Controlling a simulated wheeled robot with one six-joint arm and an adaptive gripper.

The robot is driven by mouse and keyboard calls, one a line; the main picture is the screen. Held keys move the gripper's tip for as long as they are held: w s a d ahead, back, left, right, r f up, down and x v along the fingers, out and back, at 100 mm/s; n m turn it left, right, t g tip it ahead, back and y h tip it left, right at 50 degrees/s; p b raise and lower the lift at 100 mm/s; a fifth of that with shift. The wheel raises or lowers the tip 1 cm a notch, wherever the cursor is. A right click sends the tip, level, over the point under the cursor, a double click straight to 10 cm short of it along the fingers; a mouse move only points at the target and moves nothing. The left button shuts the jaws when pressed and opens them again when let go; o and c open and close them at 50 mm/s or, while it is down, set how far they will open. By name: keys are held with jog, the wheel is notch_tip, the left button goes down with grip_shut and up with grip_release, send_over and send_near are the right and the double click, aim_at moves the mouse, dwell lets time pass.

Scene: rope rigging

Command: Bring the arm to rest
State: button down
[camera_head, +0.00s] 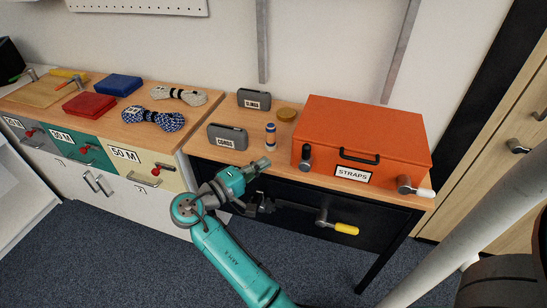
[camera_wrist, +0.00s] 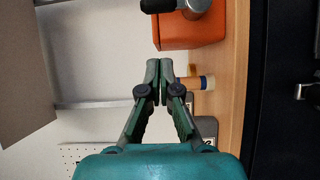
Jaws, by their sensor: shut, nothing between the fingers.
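My teal arm reaches up from the bottom of the head view, and my gripper (camera_head: 265,163) is at the front edge of the wooden worktop. In the wrist view my gripper (camera_wrist: 160,68) has its two grey-green fingers together, with nothing between them. The arm hides part of the black drawer front (camera_head: 295,208).
An orange STRAPS box (camera_head: 370,125) with latches stands right of my gripper. Rope coils (camera_head: 153,119) lie on the left counter. A yellow-handled lever (camera_head: 346,229) projects from the drawer front. Open floor (camera_head: 120,250) lies left.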

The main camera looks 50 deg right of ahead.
jog(key=shift+w+a, duration=0.2)
jog(key=shift+a, duration=1.55)
jog(key=s+f+n+t+y, duration=0.2)
jog(key=f+n+t, duration=0.15)
jog(key=f, duration=0.45)
jog(key=s+f+n+t+y, duration=0.25)
jog(key=f+t, duration=0.25)
jog(key=f, duration=0.3)
jog(key=s+a+f+n+t+y, duration=0.3)
jog(key=s+a+f+t+y, duration=0.1)
jog(key=s+a+f+y, duration=0.45)
jog(key=s+a+r+m+t+y, duration=0.25)
jog(key=s+a, duration=0.45)
jog(key=s, duration=0.6)
jog(key=s+a+r+m+t+y, duration=0.2)
jog(key=s+r+m, duration=0.2)
jog(key=s+r, duration=0.4)
jog(key=shift+s+a+r+m, duration=0.2)
jog(key=shift+s+r+m, duration=0.15)
jog(key=shift+r, duration=1.9)
